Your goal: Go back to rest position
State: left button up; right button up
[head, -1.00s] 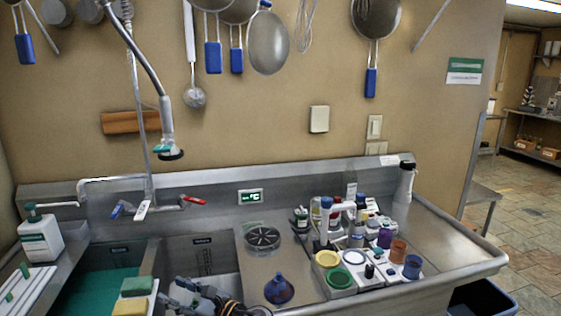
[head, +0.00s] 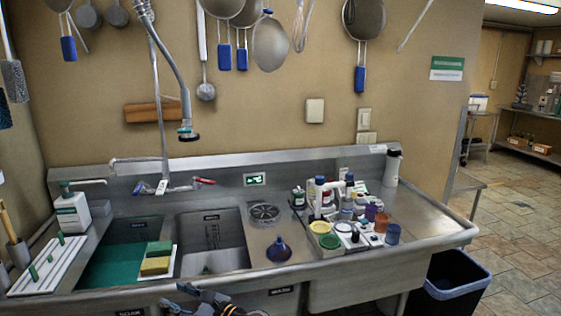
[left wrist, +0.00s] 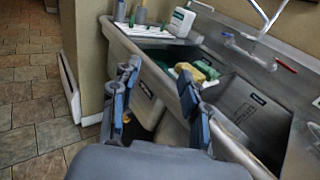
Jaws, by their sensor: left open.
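My left gripper (head: 205,296) shows at the bottom of the head view, in front of the sink's front edge. In the left wrist view its two fingers (left wrist: 155,100) stand apart with nothing between them. The fingers point toward the sink front and the floor beside it. The steel sink (head: 212,262) has two basins, the left one with a green bottom. My right gripper is in neither view.
A green and a yellow sponge (head: 155,265) lie on a white tray by the divider. A blue funnel (head: 279,250), bottles and jars (head: 345,215) stand on the right drainboard. A black bin (head: 452,283) stands on the floor at right.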

pick_arm(q)
jog(key=s+f+n+g+h, duration=0.1)
jog(key=s+f+h, duration=0.3)
jog(key=f, duration=0.9)
jog(key=s+f+n+g+h, duration=0.1)
jog(key=s+f+h, duration=0.35)
jog(key=f, duration=0.85)
jog(key=s+f+n+g+h, duration=0.15)
jog(key=s+f, duration=0.45)
jog(key=f, duration=0.7)
jog(key=s+d+f+n+g+h, duration=0.1)
jog(key=s+f+n+h, duration=0.15)
jog(key=s+f, duration=0.5)
jog(key=s+d+f+n+g+h, duration=0.1)
jog(key=s+f+n, duration=0.35)
jog(key=s, duration=0.65)
jog(key=s+f+n+h, duration=0.1)
jog(key=s+f+n, duration=0.1)
jog(key=s, duration=0.4)
jog(key=s+f+n, duration=0.1)
jog(key=s+n, duration=0.3)
jog(key=s, duration=0.3)
jog(key=s+a+f+n+g+h, duration=0.1)
jog(key=s+f+n, duration=0.1)
jog(key=s+n, duration=0.2)
jog(key=s, duration=0.3)
jog(key=shift+f+h, duration=0.3)
jog(key=shift+h, duration=0.05)
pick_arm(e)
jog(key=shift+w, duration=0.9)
